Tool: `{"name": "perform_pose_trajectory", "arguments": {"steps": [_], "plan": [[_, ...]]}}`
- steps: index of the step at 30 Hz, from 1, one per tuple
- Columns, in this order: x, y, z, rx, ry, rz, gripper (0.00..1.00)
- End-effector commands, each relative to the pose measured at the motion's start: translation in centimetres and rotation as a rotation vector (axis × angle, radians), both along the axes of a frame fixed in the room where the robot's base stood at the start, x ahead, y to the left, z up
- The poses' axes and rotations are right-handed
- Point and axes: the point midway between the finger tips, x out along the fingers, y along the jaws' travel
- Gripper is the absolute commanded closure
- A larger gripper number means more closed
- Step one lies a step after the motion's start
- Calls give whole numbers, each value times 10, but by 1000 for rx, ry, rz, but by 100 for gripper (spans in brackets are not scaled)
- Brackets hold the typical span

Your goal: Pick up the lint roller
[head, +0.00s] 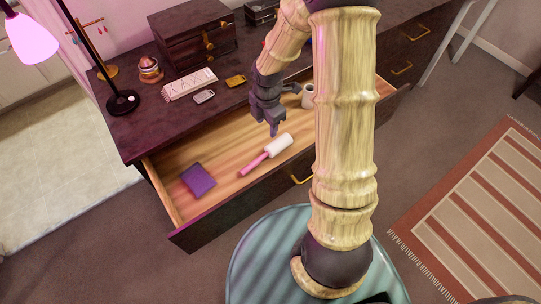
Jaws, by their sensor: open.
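The lint roller (278,146) has a white roll and a pink handle. It lies in the open drawer (185,150) of the dark dresser, with the handle pointing toward the lower left. My gripper (276,127) is dark grey and points down just above and behind the white roll. It is open, with nothing visible between its fingers. I cannot tell the exact gap between the fingertips and the roller.
A purple box-like item (198,180) lies at the drawer's left. A pale mug (308,96) stands at the right, partly behind my arm. The dresser top (125,125) holds a lamp (122,102), a dark wooden box (190,38) and small items. Drawer walls surround the roller.

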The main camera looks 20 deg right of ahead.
Motion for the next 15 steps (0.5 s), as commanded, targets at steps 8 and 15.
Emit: {"name": "perform_pose_trajectory", "arguments": {"steps": [8, 15], "plan": [[4, 0, -6, 1, 1, 59, 51], [3, 0, -15, 1, 5, 58, 51]]}}
